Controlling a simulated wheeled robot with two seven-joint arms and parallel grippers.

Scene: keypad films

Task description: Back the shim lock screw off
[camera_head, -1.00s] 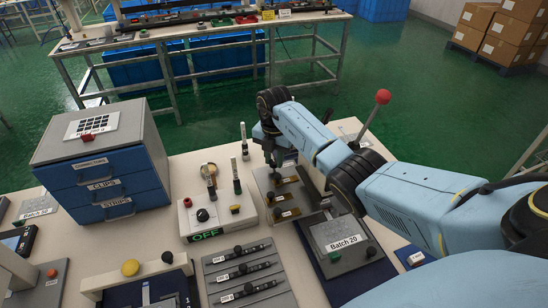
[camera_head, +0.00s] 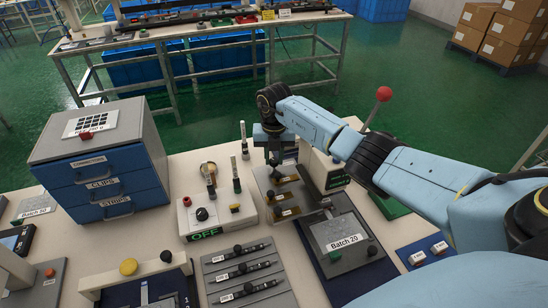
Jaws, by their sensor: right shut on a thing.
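A grey plate (camera_head: 264,189) lies near the middle of the bench, with brass-coloured strips (camera_head: 287,195) and small dark knobs on it. My right gripper (camera_head: 274,163) points down at the plate's far end. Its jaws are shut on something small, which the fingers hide. I take it to be the shim lock screw, but cannot make out its shape or whether it is still seated. My left gripper is not in view.
A white box with a green OFF display (camera_head: 207,233) stands left of the plate. A blue drawer cabinet (camera_head: 107,184) is at the left. A grey tool tray (camera_head: 270,300) lies in front.

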